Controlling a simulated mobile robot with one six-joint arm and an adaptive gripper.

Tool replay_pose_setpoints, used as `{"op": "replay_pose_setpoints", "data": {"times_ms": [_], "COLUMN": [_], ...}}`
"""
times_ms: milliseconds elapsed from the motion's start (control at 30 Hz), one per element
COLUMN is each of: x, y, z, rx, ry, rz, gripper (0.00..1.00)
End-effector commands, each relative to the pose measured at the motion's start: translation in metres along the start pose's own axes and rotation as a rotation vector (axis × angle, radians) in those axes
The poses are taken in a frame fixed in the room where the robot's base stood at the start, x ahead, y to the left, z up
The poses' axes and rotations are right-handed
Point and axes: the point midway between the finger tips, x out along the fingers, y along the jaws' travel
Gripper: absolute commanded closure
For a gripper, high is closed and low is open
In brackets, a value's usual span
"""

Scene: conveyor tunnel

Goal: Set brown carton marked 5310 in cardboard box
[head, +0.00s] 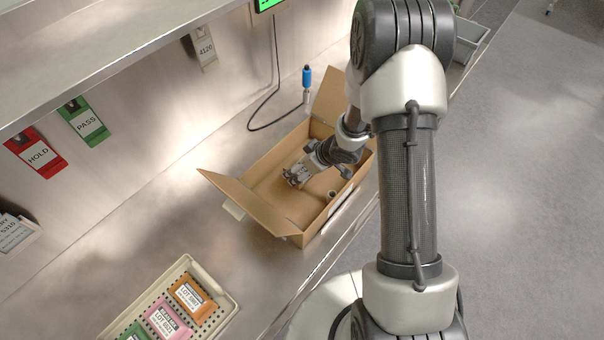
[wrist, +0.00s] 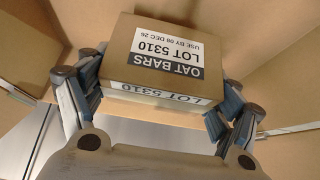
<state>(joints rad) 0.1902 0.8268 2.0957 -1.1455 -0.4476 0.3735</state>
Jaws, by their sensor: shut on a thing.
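The brown carton (wrist: 160,58) carries white labels reading "OAT BARS LOT 5310" and fills the middle of the wrist view. My gripper (wrist: 155,103) is shut on it, with a finger pad against each side. In the head view my gripper (head: 296,176) reaches down inside the open cardboard box (head: 270,215), near its middle. The box's tan walls and flaps surround the carton in the wrist view. The carton is mostly hidden behind my gripper in the head view. I cannot tell whether it touches the box floor.
A beige tray (head: 228,305) with orange, pink and green packs stands at the lower left of the metal bench. A blue-topped tool (head: 307,80) stands behind the box. Red HOLD (head: 37,153) and green PASS (head: 85,122) signs hang on the back wall.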

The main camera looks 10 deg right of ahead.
Motion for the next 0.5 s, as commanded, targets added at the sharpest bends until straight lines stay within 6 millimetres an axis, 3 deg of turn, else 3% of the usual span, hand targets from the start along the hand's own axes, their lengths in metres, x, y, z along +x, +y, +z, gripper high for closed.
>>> {"op": "replay_pose_setpoints", "data": {"times_ms": [200, 500], "x": [0.029, 0.028], "y": [0.0, 0.0], "z": [0.018, 0.018], "rx": [0.0, 0.0], "ry": [-0.001, 0.0], "rz": [0.0, 0.0], "gripper": [0.6, 0.6]}}
